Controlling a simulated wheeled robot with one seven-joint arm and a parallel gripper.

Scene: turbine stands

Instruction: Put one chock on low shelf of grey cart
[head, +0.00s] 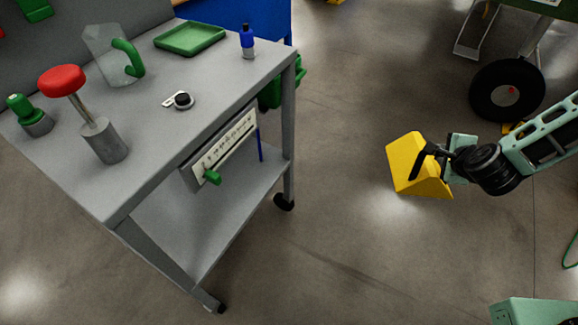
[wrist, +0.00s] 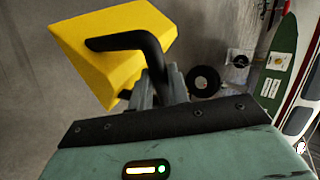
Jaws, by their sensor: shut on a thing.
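A yellow chock (head: 407,160) with a black handle is held by my gripper (head: 440,160), in the open space right of the grey cart in the head view. In the wrist view the chock (wrist: 120,40) fills the upper left, and my gripper (wrist: 158,85) is shut on its black handle. The grey cart (head: 150,190) stands at the left. Its low shelf (head: 210,220) is partly hidden under the top; the part that shows is bare.
On the cart top are a green tray (head: 190,37), a blue bottle (head: 247,42), a red-capped post (head: 85,110) and a clear jug (head: 108,55). A label panel (head: 225,145) hangs at the cart's side. A black wheel (head: 506,90) is at upper right. Floor between is clear.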

